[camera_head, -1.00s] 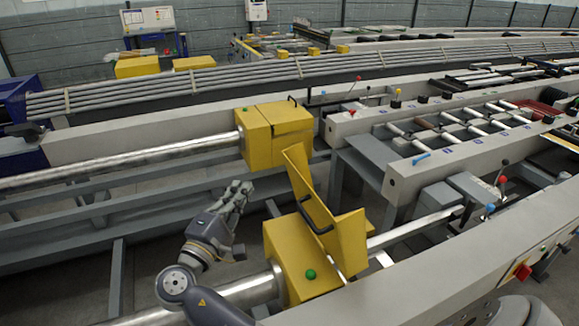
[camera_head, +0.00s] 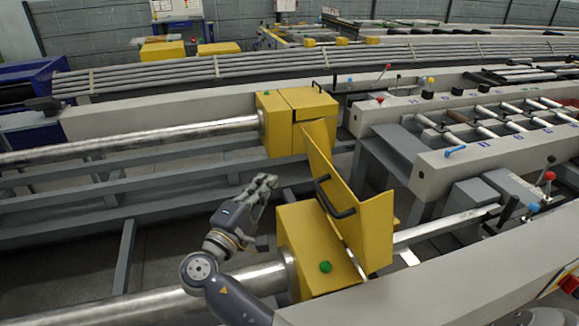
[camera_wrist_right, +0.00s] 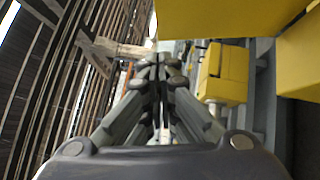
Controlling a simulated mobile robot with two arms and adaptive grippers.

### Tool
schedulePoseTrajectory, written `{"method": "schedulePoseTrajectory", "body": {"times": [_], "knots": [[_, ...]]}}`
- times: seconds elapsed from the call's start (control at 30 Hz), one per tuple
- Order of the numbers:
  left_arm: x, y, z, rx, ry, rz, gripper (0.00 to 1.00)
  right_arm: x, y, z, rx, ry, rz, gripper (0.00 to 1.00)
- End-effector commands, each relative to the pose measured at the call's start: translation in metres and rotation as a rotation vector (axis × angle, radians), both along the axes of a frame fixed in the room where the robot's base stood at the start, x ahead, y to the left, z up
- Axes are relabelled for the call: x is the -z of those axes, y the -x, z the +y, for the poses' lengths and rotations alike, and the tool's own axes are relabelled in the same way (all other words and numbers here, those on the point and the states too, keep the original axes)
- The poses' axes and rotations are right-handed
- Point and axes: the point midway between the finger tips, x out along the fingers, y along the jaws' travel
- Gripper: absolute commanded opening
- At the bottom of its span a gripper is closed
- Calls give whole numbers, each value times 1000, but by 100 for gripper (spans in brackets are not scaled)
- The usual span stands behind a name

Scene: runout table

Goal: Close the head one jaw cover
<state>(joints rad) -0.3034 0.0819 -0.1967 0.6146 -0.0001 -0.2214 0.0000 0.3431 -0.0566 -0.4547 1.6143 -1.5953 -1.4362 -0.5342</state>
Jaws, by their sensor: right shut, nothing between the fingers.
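The near yellow jaw head (camera_head: 315,250) sits on a steel bar, with a green button on top. Its jaw cover (camera_head: 345,205) stands open, raised and tilted, with a black handle (camera_head: 334,197) on its left face. My right gripper (camera_head: 266,186) is shut and empty, left of the cover and apart from it in the head view. In the right wrist view its closed fingers (camera_wrist_right: 158,76) point ahead with nothing between them. A yellow surface (camera_wrist_right: 235,17) fills the top of that view; I cannot tell which part it is. My left gripper is not in view.
A second yellow jaw head (camera_head: 292,118) stands behind on a parallel bar, its cover apparently down. It also seems to show in the wrist view (camera_wrist_right: 224,75). Grey rails and beams (camera_head: 125,265) lie left of my gripper. Levers with coloured knobs (camera_head: 535,207) stand at right.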

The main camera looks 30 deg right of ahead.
Motion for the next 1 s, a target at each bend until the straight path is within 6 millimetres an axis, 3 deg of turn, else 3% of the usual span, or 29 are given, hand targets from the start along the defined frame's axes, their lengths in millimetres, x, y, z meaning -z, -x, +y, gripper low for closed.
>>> {"method": "schedulePoseTrajectory", "body": {"times": [0.2,0.53,0.73,1.0], "knots": [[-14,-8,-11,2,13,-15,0,-11,-16,-27,3,3,0,0],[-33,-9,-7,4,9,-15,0,-22,-53,-85,4,2,0,0],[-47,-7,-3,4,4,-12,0,-28,-44,-110,1,2,1,0],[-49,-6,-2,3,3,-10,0,-28,-42,-119,1,0,0,0]]}}
